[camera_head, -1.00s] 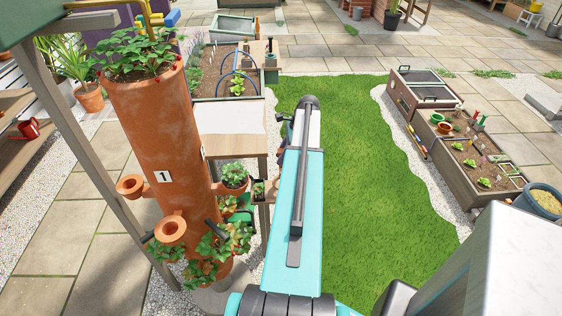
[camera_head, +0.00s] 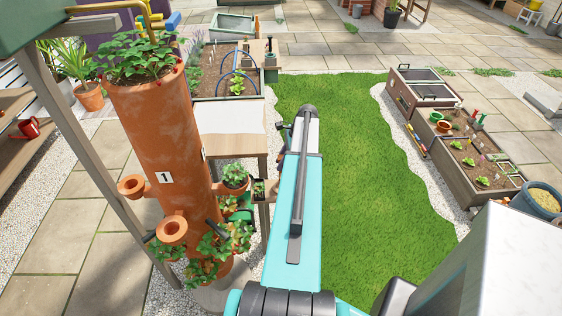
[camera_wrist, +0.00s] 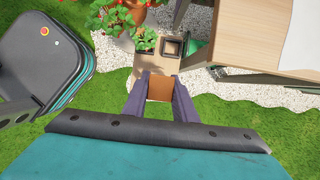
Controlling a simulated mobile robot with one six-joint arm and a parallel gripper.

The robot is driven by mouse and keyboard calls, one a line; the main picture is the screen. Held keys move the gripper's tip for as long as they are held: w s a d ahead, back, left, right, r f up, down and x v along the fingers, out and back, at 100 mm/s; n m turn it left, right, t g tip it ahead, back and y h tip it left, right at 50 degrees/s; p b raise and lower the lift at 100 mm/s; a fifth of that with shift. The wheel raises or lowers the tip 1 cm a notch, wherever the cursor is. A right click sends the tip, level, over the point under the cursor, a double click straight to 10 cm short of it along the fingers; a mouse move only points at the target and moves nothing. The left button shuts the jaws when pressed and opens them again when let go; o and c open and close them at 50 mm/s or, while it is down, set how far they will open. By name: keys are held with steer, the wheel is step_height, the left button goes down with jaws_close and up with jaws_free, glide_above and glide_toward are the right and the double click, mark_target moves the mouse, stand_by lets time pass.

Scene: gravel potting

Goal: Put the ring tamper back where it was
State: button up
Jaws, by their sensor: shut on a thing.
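My gripper (camera_wrist: 160,80) shows in the wrist view, its two dark fingers closed on a flat orange-brown piece (camera_wrist: 160,88). I take this piece to be part of the ring tamper; the rest of it is hidden. The gripper and its load are above a small light wooden shelf (camera_wrist: 151,61). A small dark square pot (camera_wrist: 172,47) stands on that shelf, just beyond the fingertips.
A terracotta planter tower (camera_head: 160,130) marked 1, with side pockets and strawberry plants, stands at left. A wooden table (camera_head: 232,146) with a white sheet is behind the shelf. Lawn (camera_head: 365,160) lies open to the right, with raised beds (camera_head: 470,165) beyond.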

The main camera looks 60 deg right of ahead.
steer(key=shift+f, duration=0.1)
steer(key=o, duration=1)
steer(key=shift+o, duration=0.2)
steer(key=shift+r, duration=0.25)
steer(key=b+v, duration=0.3)
steer(key=v, duration=0.8)
steer(key=shift+r, duration=0.4)
steer(key=shift+s, duration=0.1)
steer(key=shift+s, duration=0.1)
